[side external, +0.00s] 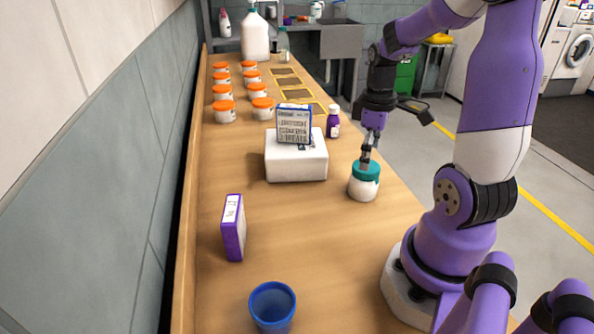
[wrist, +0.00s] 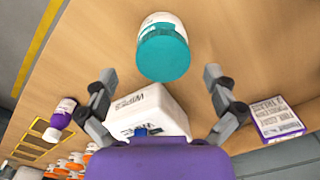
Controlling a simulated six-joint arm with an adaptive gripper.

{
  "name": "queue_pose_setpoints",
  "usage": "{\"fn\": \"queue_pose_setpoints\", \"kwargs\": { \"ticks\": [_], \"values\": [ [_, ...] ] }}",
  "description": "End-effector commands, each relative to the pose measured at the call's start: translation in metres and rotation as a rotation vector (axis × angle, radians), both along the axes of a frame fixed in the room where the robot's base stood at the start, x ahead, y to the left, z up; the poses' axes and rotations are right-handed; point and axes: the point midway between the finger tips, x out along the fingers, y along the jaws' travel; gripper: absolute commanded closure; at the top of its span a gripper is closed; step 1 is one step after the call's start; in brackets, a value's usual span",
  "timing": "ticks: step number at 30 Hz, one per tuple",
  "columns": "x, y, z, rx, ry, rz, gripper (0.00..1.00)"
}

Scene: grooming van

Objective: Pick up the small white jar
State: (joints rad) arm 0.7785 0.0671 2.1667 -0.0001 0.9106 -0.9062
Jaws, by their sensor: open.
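The small white jar (side external: 363,187) with a teal lid stands upright near the right edge of the wooden counter. In the wrist view the jar (wrist: 164,49) shows mostly its teal lid, beyond and between the two fingers. My gripper (side external: 367,152) is just above the lid in the side view; whether the fingertips touch it I cannot tell. In the wrist view my gripper (wrist: 159,75) has its fingers spread wide with nothing held between them.
A white wipes box (side external: 297,163) stands left of the jar, with a small carton (side external: 294,124) on top. A purple bottle (side external: 333,122) is behind. A purple box (side external: 233,227) and a blue cup (side external: 272,305) are nearer. Several orange-lidded jars (side external: 225,112) line the left.

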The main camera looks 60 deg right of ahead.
Motion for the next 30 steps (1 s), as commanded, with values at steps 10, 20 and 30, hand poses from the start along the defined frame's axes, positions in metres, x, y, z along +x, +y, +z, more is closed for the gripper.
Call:
{"fn": "queue_pose_setpoints", "kwargs": {
  "ticks": [10, 20, 30],
  "values": [
    [0.000, 0.003, -0.042, 0.003, 0.002, 0.001, 0.00],
    [0.001, 0.004, -0.072, -0.002, -0.001, 0.000, 0.00],
    [0.001, 0.004, -0.071, -0.002, -0.001, 0.000, 0.70]
  ]
}}
